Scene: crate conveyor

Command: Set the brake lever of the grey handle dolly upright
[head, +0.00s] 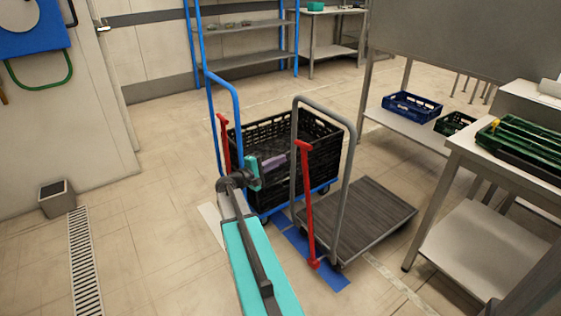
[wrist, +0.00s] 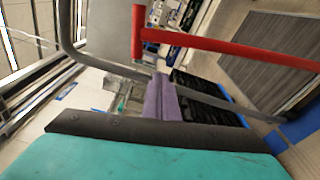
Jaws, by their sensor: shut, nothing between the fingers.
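The grey handle dolly has a dark ribbed deck (head: 365,215) and a grey tube handle (head: 349,160). Its red brake lever (head: 308,210) stands close to upright beside the handle, its T-shaped top leaning slightly left in the head view. In the wrist view the lever (wrist: 235,48) crosses the upper right, its T-end (wrist: 138,33) near the top middle. The grey handle (wrist: 70,38) curves at the left there. My gripper (head: 284,159) has purple fingers, shut and empty, left of the lever's upper part. The fingers (wrist: 160,97) look apart from the lever; depth is hard to judge.
A blue handle dolly (head: 239,130) with its own red lever (head: 224,145) carries a black crate (head: 325,165) close behind my gripper. A steel table (head: 450,165) with green crates stands right. Blue floor markings (head: 325,275) lie under the grey dolly.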

